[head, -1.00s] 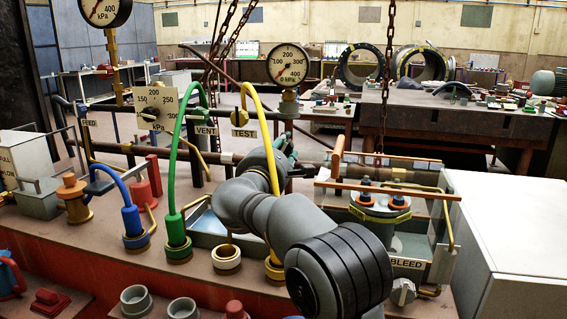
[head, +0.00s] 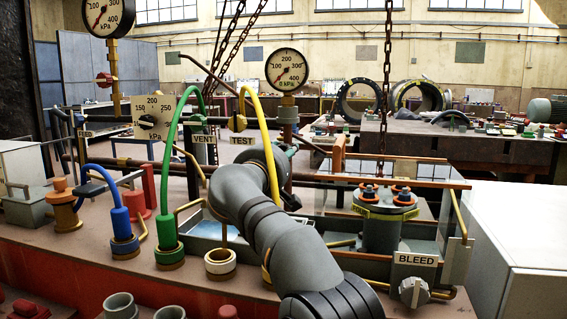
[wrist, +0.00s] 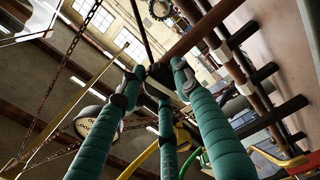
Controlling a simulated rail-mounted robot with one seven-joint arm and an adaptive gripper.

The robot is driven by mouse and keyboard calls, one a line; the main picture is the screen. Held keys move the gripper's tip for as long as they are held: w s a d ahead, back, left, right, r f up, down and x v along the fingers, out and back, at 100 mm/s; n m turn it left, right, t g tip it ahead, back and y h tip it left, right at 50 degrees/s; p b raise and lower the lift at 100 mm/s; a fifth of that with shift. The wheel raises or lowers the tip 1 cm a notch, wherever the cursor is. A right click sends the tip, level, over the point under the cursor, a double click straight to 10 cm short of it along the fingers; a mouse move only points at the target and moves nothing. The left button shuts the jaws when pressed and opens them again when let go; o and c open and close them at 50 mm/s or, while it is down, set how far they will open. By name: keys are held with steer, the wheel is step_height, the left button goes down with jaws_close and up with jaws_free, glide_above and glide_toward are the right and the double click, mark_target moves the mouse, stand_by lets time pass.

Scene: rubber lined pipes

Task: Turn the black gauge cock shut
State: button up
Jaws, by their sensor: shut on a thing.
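My gripper (wrist: 158,78) has teal fingers that close together on a small dark piece, which I take to be the black gauge cock (wrist: 160,73), by a brown pipe in the wrist view. The fingertips cover most of it, so its angle cannot be told. In the head view my gripper (head: 291,150) is mostly hidden behind my grey arm, just below the middle pressure gauge (head: 287,69). The cock cannot be made out there.
A yellow hose (head: 262,125) arches close beside my arm, with a green hose (head: 168,150) to its left. A flanged grey vessel (head: 382,225) stands right of my arm, behind the BLEED sign (head: 415,259). Chains hang behind the gauges.

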steer(key=shift+a+m+b, duration=0.5)
steer(key=shift+m+b, duration=0.05)
steer(key=shift+m, duration=0.55)
steer(key=shift+r+y, duration=0.2)
steer(key=shift+y, duration=0.1)
steer(key=o, duration=0.7)
steer(key=shift+c, duration=0.2)
steer(key=shift+o, duration=1.2)
steer(key=shift+a, duration=0.1)
steer(key=shift+o, duration=1.3)
steer(key=shift+f, duration=0.1)
steer(key=shift+d, duration=0.3)
